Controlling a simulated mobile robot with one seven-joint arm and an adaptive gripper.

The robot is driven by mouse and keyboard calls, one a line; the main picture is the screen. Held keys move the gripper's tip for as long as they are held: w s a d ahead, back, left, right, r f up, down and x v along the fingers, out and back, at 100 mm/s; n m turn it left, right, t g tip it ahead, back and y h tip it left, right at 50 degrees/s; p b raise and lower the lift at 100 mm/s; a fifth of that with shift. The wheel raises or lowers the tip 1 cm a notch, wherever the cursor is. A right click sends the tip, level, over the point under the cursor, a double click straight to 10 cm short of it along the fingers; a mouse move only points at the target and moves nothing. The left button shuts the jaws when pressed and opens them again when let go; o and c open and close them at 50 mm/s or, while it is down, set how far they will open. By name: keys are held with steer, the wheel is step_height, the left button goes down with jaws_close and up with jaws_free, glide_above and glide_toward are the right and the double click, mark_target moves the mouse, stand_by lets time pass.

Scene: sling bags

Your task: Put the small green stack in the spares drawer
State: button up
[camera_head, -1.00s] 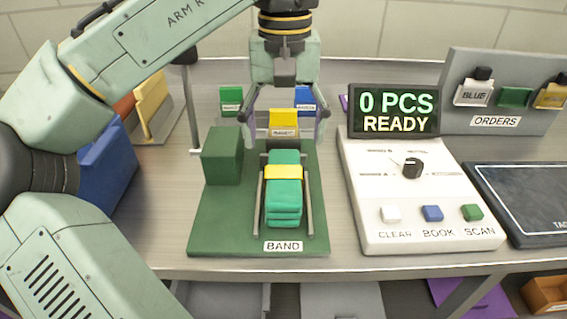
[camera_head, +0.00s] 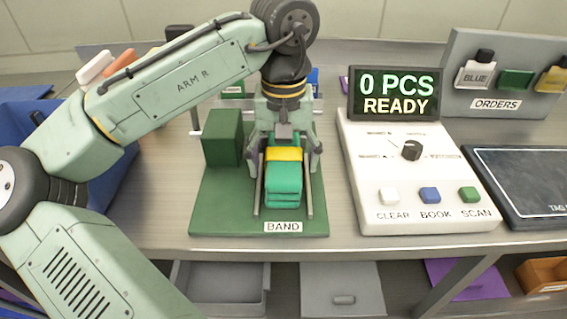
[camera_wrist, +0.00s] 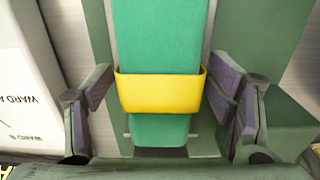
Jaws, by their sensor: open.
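The small green stack (camera_head: 284,182) lies on the green board marked BAND (camera_head: 208,212), between two grey rails, with a yellow band around it. It also shows in the wrist view (camera_wrist: 158,40), with its yellow band (camera_wrist: 160,92) across it. My gripper (camera_head: 285,160) is open over the stack's far part. In the wrist view its fingers (camera_wrist: 163,88) stand on either side of the banded stack, with gaps on both sides. An open grey drawer (camera_head: 220,285) shows under the table. No spares label is readable, so I cannot tell which drawer is that one.
A green block (camera_head: 222,138) stands on the board left of my gripper. The white control box (camera_head: 415,180) and a display reading 0 PCS READY (camera_head: 395,98) are to the right. A grey panel with a handle (camera_head: 342,285) and an orange bin (camera_head: 545,275) are below the table.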

steer(key=c, duration=1.5)
steer(key=shift+r, duration=0.15)
